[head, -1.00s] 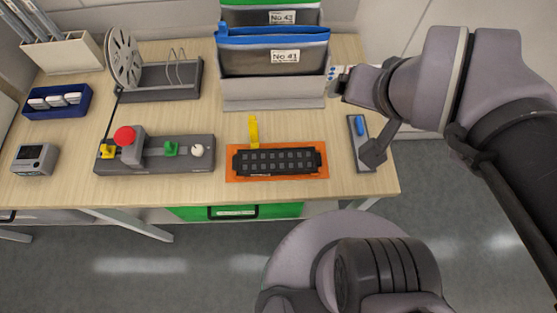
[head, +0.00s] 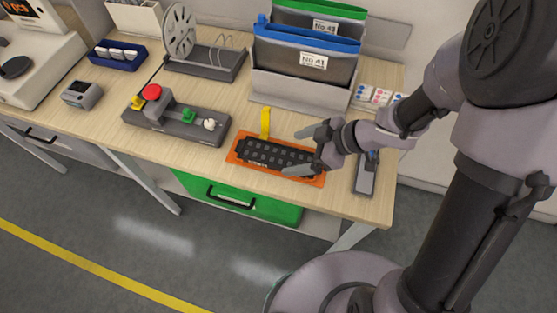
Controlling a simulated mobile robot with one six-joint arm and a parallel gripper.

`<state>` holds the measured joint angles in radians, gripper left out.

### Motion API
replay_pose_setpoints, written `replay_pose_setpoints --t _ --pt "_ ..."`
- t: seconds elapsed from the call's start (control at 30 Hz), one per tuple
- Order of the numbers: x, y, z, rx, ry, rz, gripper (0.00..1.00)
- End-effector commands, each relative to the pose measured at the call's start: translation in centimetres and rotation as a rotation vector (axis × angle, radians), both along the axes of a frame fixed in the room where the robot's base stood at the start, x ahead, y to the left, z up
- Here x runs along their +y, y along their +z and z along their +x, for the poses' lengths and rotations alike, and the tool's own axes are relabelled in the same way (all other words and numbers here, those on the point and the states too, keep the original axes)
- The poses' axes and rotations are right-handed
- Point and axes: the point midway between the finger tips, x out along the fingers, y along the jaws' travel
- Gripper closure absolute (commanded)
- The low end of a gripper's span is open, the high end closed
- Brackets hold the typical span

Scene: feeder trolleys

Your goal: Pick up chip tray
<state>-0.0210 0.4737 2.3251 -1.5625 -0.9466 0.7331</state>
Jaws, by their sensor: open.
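The chip tray (head: 262,150) is a long black tray with a grid of small grey pockets. It lies on an orange mat (head: 238,158) near the front edge of the wooden table. A yellow upright tab (head: 265,122) stands at its back edge. My gripper (head: 296,152) is open, with one finger on the back side and one on the front side of the tray's right end. The fingers hide part of that end. I cannot tell whether they touch the tray.
A grey fixture with a red knob (head: 152,92) stands left of the tray. Behind it, a grey bin holds numbered folders (head: 312,62). A narrow grey plate (head: 365,178) lies to the right. A green drawer (head: 240,198) is below the table edge.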

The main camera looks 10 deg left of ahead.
Motion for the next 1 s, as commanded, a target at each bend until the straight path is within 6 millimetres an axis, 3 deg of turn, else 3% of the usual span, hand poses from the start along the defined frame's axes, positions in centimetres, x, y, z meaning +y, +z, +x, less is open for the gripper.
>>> replay_pose_setpoints --t 0.3,0.57,0.67,0.93,1.0 --pt "3.7 -4.1 0.6 -0.002 0.001 0.0 0.11" --pt "4.2 -3.9 0.7 -0.002 -0.002 -0.001 0.11" --pt "4.2 -3.9 0.7 -0.002 -0.002 -0.001 0.27" --pt "4.1 -3.9 0.7 -0.002 -0.002 -0.001 0.8" --pt "4.1 -3.9 0.7 -0.002 -0.002 0.0 0.85"
